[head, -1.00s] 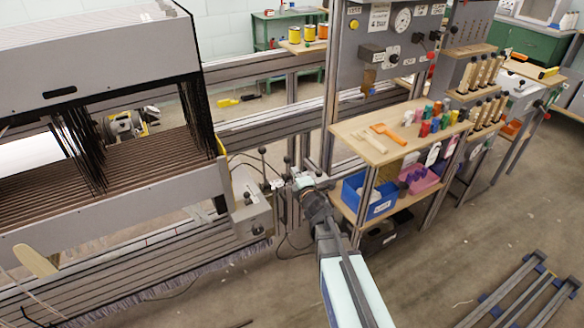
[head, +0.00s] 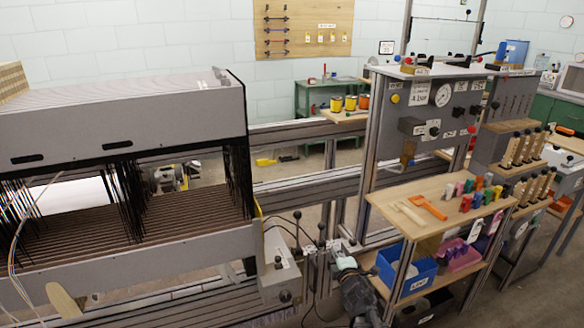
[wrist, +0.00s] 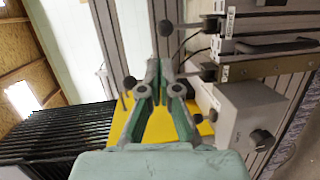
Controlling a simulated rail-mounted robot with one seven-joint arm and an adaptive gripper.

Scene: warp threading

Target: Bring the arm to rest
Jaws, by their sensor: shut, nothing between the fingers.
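My gripper (wrist: 158,75) is shut and empty in the wrist view, its two green-grey fingers meeting at the tips. In the head view my arm reaches up from the bottom edge, and the gripper end (head: 338,252) is small and partly hidden by the wrist. It is beside the right end of the loom (head: 150,250), near a grey control box (head: 280,275) with black-knobbed levers. In the wrist view a yellow plate (wrist: 126,115) lies behind the fingers, and the grey box (wrist: 250,120) is to their right. I cannot tell whether anything touches the gripper.
A wooden shelf (head: 385,205) with an orange tool (head: 430,207) and coloured spools stands right of my arm. A blue bin (head: 405,272) and a pink bin (head: 460,255) sit below it. A grey gauge panel (head: 460,118) rises behind. A green table (head: 312,98) stands farther back.

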